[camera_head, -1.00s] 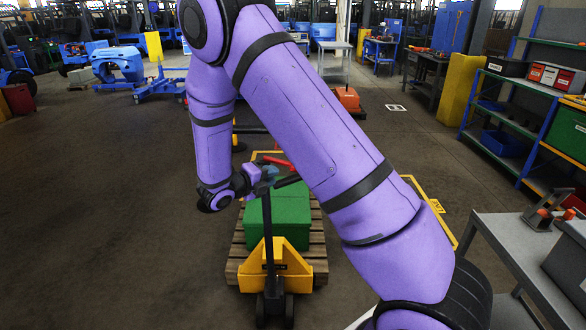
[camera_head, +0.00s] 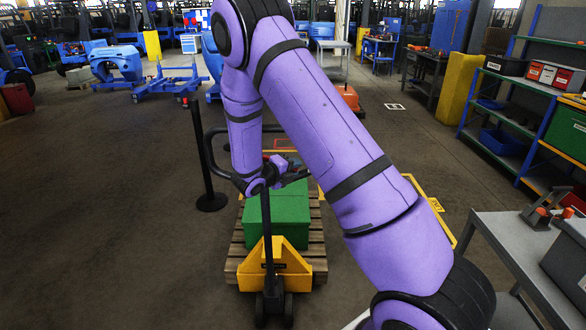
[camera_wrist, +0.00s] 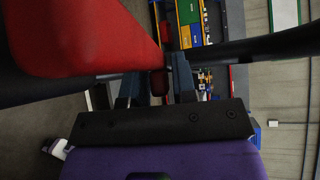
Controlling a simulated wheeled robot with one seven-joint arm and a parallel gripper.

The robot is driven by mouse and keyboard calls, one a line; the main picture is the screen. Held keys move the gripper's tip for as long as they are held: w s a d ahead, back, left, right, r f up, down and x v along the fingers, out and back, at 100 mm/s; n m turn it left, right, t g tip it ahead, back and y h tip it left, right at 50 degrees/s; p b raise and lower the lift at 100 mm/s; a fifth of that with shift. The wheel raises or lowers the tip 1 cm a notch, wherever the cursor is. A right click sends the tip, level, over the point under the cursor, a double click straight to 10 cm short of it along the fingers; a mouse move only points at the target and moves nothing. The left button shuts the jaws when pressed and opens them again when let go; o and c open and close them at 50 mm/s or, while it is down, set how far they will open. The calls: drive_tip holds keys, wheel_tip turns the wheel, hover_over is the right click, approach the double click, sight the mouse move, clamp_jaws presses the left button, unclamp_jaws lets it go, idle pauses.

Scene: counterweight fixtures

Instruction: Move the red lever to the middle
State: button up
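In the head view a yellow pallet jack (camera_head: 276,268) stands with its dark handle (camera_head: 268,235) upright. The handle's black loop (camera_head: 210,150) is partly behind my arm. My gripper (camera_head: 283,166) is at the loop, small and partly hidden in this view. In the wrist view a large red piece (camera_wrist: 85,35) fills the upper left, close to the camera. A small dark red tip (camera_wrist: 158,82) shows between my gripper's fingers (camera_wrist: 157,90), which look apart. I cannot tell which red part is the lever, or whether a finger touches it.
A green crate (camera_head: 287,215) sits on a wooden pallet (camera_head: 236,252) on the jack. A black post (camera_head: 200,150) with a round base stands left of the loop. A grey table (camera_head: 500,240) is at the right. The floor at the left is clear.

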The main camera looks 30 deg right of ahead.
clamp_jaws()
drive_tip(key=shift+s+d+r+n+h, duration=0.1)
drive_tip(key=shift+r+n+h, duration=0.95)
drive_tip(key=shift+r, duration=0.2)
unclamp_jaws()
drive_tip(key=s+a, duration=0.2)
drive_tip(key=a, duration=0.8)
drive_tip(key=shift+a, duration=0.3)
